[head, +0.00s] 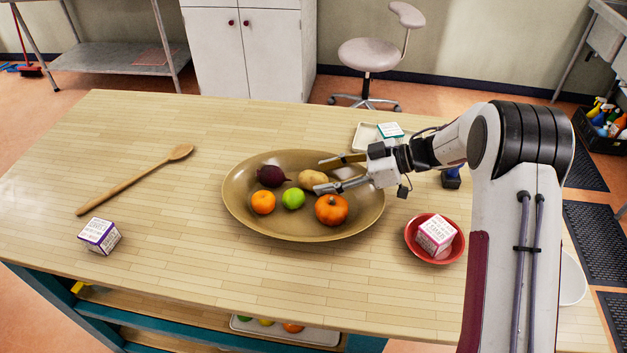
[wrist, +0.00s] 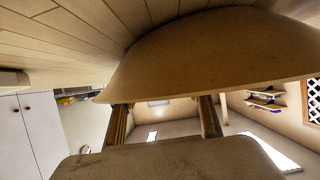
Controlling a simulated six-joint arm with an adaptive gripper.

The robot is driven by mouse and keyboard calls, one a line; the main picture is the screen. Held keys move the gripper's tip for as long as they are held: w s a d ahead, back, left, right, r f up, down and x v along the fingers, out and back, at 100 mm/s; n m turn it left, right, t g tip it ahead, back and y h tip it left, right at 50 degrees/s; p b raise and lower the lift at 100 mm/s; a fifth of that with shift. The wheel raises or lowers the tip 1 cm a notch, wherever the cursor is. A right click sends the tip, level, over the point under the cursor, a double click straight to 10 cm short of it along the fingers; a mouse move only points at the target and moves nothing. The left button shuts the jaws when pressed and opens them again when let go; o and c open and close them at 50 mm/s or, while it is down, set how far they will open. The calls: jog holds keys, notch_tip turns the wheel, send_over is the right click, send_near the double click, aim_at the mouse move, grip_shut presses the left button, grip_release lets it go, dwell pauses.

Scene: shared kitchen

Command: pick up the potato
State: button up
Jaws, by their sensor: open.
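The tan, oval potato (head: 312,179) lies in the large olive-tan oval platter (head: 243,217) in the head view. My gripper (head: 320,176) reaches in from the right with its fingers spread apart. One fingertip appears behind the potato and one in front of it at its right end. I cannot tell whether either touches it. In the wrist view, my gripper's fingers (wrist: 164,113) stand apart. A broad tan curved surface fills the top there, and I cannot identify the potato in that view.
A purple beet-like vegetable (head: 271,176), an orange fruit (head: 263,202), a green lime (head: 293,198) and a small pumpkin (head: 331,209) crowd the potato. A red bowl (head: 452,255) holding a carton (head: 435,234) stands at right.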

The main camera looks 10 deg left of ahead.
aim_at(313, 180)
jog(key=shift+x, duration=1.3)
jog(key=c, duration=0.9)
